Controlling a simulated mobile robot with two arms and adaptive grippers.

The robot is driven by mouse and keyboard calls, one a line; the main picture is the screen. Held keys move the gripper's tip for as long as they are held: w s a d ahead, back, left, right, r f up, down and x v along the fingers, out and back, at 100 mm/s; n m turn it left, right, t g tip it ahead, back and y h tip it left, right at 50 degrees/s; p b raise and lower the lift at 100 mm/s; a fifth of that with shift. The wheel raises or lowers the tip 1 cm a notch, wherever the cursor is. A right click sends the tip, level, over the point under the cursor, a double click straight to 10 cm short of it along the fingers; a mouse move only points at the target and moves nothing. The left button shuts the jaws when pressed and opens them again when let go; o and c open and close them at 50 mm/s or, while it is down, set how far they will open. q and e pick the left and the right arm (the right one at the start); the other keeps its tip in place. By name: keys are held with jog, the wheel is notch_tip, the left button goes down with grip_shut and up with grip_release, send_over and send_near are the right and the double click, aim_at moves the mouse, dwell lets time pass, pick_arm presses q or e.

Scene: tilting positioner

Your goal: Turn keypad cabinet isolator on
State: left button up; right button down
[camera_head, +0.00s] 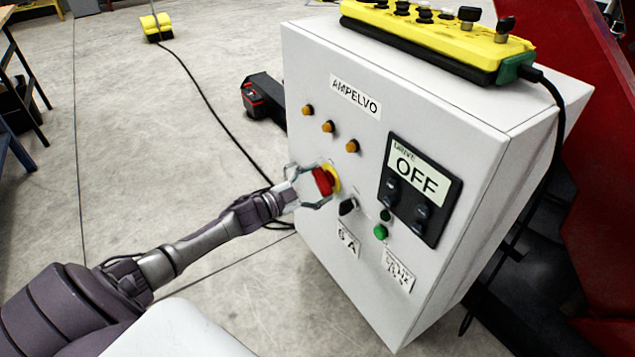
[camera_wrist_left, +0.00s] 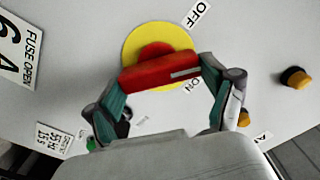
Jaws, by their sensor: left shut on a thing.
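The isolator is a red handle (camera_head: 322,181) on a yellow disc (camera_head: 336,178), on the front of the white keypad cabinet (camera_head: 310,240). In the left wrist view the red handle (camera_wrist_left: 160,73) lies nearly level across the yellow disc (camera_wrist_left: 133,44). Its pale mark, at the right end, lies between the OFF label (camera_wrist_left: 199,14) and the ON label (camera_wrist_left: 191,87), closer to ON. My left gripper (camera_head: 318,184) is shut on the handle, with one finger at each end. The cabinet display (camera_head: 416,178) reads OFF. My right gripper is not in view.
Orange buttons (camera_head: 328,127) sit above the isolator. A black selector (camera_head: 348,206) and a green button (camera_head: 380,232) sit below right. A yellow pendant (camera_head: 440,35) lies on the cabinet top. A black cable crosses the floor on the left, which is otherwise mostly clear.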

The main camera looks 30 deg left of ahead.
pick_arm(q)
jog(key=m, duration=0.3)
jog(key=shift+f, duration=0.1)
jog(key=m, duration=0.2)
jog(key=shift+d+m+b, duration=0.1)
jog(key=shift+m+b, duration=0.2)
jog(key=shift+b, duration=0.05)
jog(key=m, duration=0.3)
jog(key=shift+s+f+b, duration=0.1)
jog(key=shift+f+b, duration=0.05)
jog(key=shift+b, duration=0.25)
jog(key=shift+m, duration=0.9)
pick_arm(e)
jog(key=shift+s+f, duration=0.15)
pick_arm(q)
jog(key=shift+m+b, duration=0.3)
jog(key=o, duration=1)
